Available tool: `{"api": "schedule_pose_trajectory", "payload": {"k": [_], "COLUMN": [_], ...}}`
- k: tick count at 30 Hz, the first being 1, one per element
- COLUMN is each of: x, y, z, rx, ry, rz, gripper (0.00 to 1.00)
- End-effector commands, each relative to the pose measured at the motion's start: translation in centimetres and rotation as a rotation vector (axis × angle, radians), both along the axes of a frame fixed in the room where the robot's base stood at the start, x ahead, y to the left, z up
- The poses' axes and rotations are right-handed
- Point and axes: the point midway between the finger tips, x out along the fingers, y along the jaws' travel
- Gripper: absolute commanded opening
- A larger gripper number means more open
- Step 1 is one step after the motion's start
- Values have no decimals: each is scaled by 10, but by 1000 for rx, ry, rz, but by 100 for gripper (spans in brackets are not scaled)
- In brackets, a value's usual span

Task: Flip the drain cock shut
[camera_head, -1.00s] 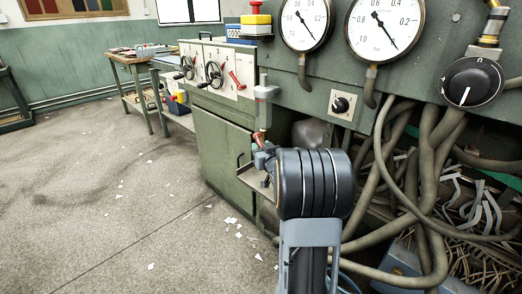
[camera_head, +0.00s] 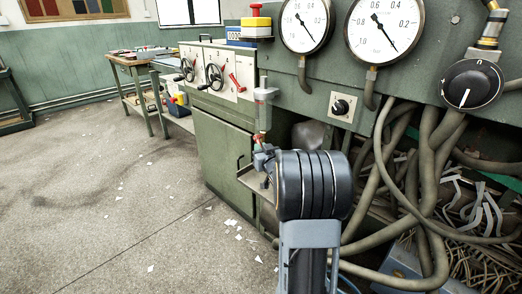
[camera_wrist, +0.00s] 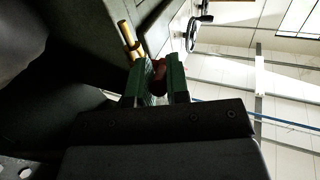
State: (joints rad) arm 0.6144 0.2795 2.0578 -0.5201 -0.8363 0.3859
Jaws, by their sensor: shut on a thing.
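The drain cock's red lever (camera_head: 259,139) shows at the lower end of a slim clear-bodied unit (camera_head: 264,104) on the front of the green machine. My gripper (camera_head: 263,156) is just below that unit, with the lever at its fingertips. In the wrist view, the green fingers of my gripper (camera_wrist: 157,82) are closed on the red lever (camera_wrist: 159,72), which shows between their tips. A brass-coloured pipe piece (camera_wrist: 128,36) lies just beyond the fingers. My wrist hides part of the area, and the lever's exact angle is hard to tell.
Pressure gauges (camera_head: 384,28) and a black knob (camera_head: 472,84) are on the machine's upper panel. Thick hoses (camera_head: 429,190) hang at the right. A small metal tray (camera_head: 254,180) juts out below my gripper. The floor at the left is open, with paper scraps.

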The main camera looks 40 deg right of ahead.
Motion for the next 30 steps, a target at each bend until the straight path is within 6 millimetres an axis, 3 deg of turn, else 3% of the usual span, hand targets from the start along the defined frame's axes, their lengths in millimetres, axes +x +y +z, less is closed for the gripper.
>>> {"api": "schedule_pose_trajectory", "payload": {"k": [15, 30], "x": [-5, -7], "y": [-1, -1], "z": [22, 28], "rx": [-45, -93], "ry": [259, 521], "rz": [1, 2], "gripper": [0, 0]}}
